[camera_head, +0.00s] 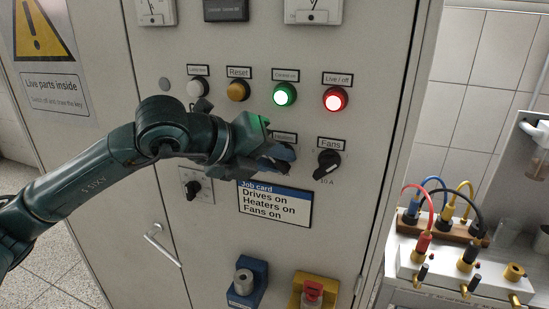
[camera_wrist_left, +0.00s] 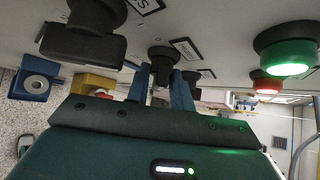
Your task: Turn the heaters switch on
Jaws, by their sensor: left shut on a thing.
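The heaters switch (camera_wrist_left: 162,54) is a black rotary knob on the grey cabinet front. In the head view it is mostly hidden behind my left gripper (camera_head: 280,158), under the small Heaters label (camera_head: 284,137). In the left wrist view, the blue fingers of my left gripper (camera_wrist_left: 161,82) stand on both sides of the knob and are shut on it. The exact angle of its pointer is hidden. My right gripper is not in view.
The fans knob (camera_head: 327,162) is close on the right. A larger black knob (camera_wrist_left: 85,35) is beside the gripper. Above are lit green (camera_head: 284,95) and red (camera_head: 335,99) buttons. A job card (camera_head: 275,204) below lists drives, heaters and fans on.

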